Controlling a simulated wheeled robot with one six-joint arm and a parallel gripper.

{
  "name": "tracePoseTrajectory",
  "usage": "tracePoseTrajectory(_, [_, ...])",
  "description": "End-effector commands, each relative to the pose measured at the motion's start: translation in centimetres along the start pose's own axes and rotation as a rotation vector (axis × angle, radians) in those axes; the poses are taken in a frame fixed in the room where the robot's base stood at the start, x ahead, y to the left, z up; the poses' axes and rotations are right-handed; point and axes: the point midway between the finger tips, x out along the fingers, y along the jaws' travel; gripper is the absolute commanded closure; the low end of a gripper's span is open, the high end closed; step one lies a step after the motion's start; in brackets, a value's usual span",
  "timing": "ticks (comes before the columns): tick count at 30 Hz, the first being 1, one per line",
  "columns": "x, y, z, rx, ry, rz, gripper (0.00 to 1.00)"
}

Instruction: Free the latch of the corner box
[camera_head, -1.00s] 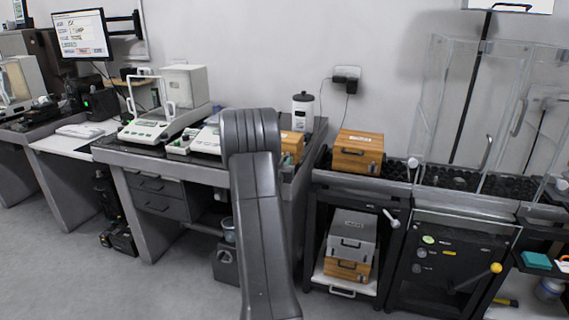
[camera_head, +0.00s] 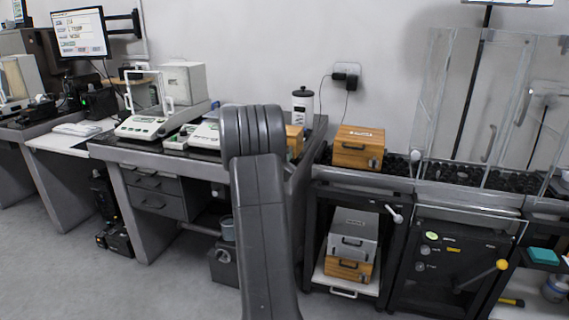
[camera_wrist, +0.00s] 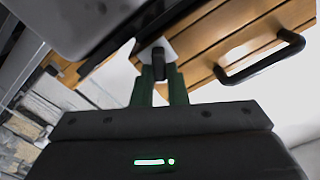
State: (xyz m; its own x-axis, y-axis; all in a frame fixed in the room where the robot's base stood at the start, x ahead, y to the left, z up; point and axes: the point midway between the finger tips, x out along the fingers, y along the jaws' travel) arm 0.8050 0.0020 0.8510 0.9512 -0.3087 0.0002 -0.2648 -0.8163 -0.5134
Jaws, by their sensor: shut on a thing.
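In the wrist view, a wooden box (camera_wrist: 215,45) with a black bar handle (camera_wrist: 262,62) fills the top. A dark latch (camera_wrist: 158,56) with a pale plate sits at its edge. My gripper (camera_wrist: 160,80) has its green fingers closed on the latch; the contact is partly hidden. In the head view, the corner box (camera_head: 294,141) shows only as a wooden strip behind my arm, which hides my gripper, the latch and most of the box there.
Another wooden box (camera_head: 358,148) stands on the counter to the right. A white-and-black canister (camera_head: 302,108) stands behind the corner box. A balance (camera_head: 150,122) is on the left bench. Clear panels (camera_head: 440,95) stand at the right.

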Motion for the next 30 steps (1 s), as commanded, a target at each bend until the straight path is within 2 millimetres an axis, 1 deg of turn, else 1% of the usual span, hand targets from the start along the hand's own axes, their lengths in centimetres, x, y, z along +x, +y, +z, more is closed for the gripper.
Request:
tracePoseTrajectory(1, [0.0,0.27,0.29,0.046,0.002,0.0,1.0])
tracePoseTrajectory(21, [-0.02,0.76,0.51,0.677,0.001,0.0,1.0])
tracePoseTrajectory(30, [-0.02,0.82,0.53,0.9,0.0,0.0,1.0])
